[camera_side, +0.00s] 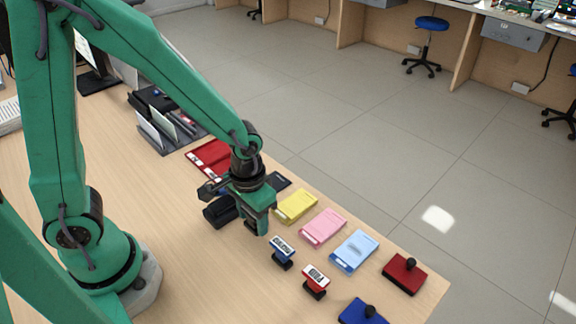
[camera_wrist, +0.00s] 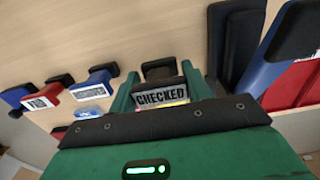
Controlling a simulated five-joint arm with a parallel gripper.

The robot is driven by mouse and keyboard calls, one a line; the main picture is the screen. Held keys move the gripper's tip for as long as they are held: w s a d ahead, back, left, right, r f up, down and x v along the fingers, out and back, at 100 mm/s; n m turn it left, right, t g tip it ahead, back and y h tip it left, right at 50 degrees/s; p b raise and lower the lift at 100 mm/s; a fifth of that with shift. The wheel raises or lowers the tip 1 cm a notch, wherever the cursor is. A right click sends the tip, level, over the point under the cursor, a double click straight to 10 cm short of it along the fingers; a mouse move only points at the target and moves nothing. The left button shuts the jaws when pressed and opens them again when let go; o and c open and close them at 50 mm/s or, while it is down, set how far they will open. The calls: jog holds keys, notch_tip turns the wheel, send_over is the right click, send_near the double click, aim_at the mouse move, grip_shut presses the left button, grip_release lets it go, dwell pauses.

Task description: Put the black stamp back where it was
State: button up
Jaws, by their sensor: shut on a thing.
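My gripper (camera_side: 257,224) is over the counter, left of the yellow pad, and points down. In the wrist view its green fingers (camera_wrist: 160,92) are shut on the black stamp (camera_wrist: 162,70), whose white label reads CHECKED. I cannot make out the black stamp in the side view, where the fingers cover it. A blue stamp (camera_side: 282,252) and a red stamp (camera_side: 315,281) stand upright to the right of my gripper, in a row. In the wrist view the blue stamp (camera_wrist: 93,82) and red stamp (camera_wrist: 42,97) are to the left.
Yellow (camera_side: 296,206), pink (camera_side: 323,228) and light blue (camera_side: 354,250) pads lie behind the stamps. Red (camera_side: 405,273) and blue (camera_side: 363,312) blocks with black knobs are at the right. A black object (camera_side: 221,210) sits left of my gripper. The front counter is clear.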

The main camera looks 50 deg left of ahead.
jog(key=shift+f, duration=1.3)
jog(key=shift+f, duration=0.15)
jog(key=o, duration=0.8)
jog(key=shift+r, duration=6.2)
